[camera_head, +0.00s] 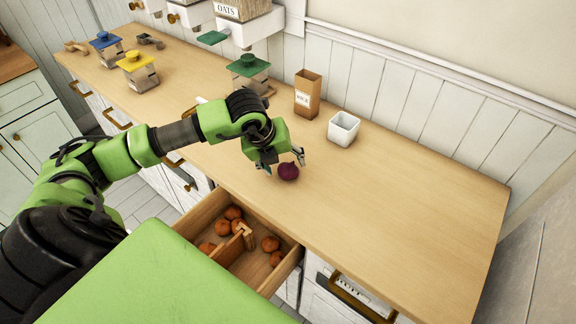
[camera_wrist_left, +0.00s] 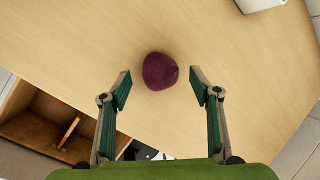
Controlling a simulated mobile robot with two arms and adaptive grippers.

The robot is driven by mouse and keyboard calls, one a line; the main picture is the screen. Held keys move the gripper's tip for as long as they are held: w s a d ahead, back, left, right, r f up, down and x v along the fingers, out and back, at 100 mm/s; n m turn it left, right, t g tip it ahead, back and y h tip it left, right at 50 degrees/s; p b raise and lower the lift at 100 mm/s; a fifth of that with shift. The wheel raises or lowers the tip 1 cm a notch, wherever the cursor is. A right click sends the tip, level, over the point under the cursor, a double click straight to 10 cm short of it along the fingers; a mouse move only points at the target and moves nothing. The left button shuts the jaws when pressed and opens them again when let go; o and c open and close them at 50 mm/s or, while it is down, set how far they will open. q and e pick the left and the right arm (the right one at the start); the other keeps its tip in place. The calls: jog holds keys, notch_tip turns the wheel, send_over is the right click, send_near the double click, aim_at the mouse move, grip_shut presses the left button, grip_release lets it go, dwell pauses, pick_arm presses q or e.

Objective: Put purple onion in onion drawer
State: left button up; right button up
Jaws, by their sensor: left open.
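A purple onion (camera_head: 288,171) lies on the wooden counter, near its front edge. In the left wrist view the onion (camera_wrist_left: 160,71) sits just beyond and between the two fingertips. My left gripper (camera_head: 280,160) is open and empty above the counter, beside the onion; its spread fingers also show in the left wrist view (camera_wrist_left: 161,84). A drawer (camera_head: 207,208) stands pulled out below the counter. It has a wooden divider (camera_head: 231,246) and holds several orange-brown onions (camera_head: 271,244) on both sides. My right gripper is not in view.
A white square bowl (camera_head: 343,129) and a brown box (camera_head: 307,95) stand behind the onion. Jars with green (camera_head: 248,67), yellow (camera_head: 136,62) and blue (camera_head: 104,41) lids stand along the counter. The counter's right part is clear.

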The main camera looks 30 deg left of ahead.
pick_arm(q)
jog(key=shift+x, duration=1.05)
jog(key=c, duration=1.4)
jog(key=shift+r, duration=0.1)
